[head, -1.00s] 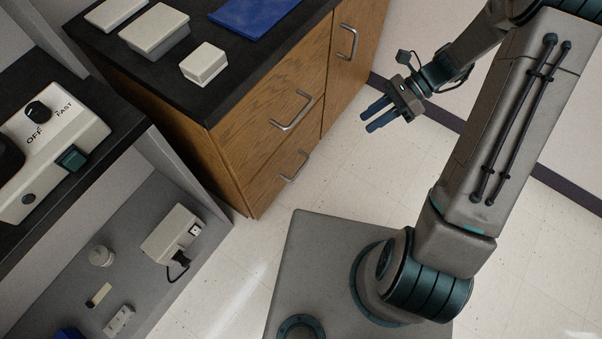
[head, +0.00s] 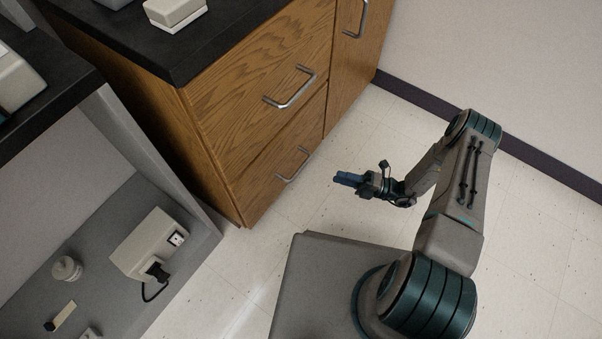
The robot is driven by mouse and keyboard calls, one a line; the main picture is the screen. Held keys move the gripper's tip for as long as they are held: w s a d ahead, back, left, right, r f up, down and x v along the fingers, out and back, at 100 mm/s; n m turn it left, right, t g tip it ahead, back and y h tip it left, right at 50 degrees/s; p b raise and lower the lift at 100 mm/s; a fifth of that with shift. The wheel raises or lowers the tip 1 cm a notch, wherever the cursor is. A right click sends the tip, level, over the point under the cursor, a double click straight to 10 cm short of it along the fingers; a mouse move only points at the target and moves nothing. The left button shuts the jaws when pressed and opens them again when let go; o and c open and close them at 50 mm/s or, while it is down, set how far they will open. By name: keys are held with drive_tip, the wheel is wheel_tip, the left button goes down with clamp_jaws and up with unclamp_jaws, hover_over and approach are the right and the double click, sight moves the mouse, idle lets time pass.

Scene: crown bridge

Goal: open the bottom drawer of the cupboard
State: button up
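The wooden cupboard (head: 218,122) with a black top stands at the upper middle of the head view. Its bottom drawer (head: 262,187) is shut and has a silver bar handle (head: 293,164). The drawer above it (head: 255,75) is also shut, with a similar handle (head: 290,87).
A cupboard door (head: 355,55) is right of the drawers. A white box (head: 174,12) sits on the black top. At left, a grey bench's lower shelf holds a plugged-in device (head: 150,243) and small items. Pale floor (head: 400,125) lies clear between cupboard and wall.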

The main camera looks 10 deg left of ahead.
sight(301, 167)
drive_tip(key=shift+m+t, duration=0.3)
drive_tip(key=a+b, duration=0.1)
drive_tip(key=a, duration=0.3)
drive_tip(key=a+r+b, duration=0.1)
drive_tip(key=a, duration=0.4)
drive_tip(key=a+b, duration=0.1)
drive_tip(key=a, duration=0.3)
drive_tip(key=shift+s+a+r, duration=0.15)
drive_tip(key=shift+a+r, duration=0.05)
drive_tip(key=shift+a, duration=0.15)
clamp_jaws()
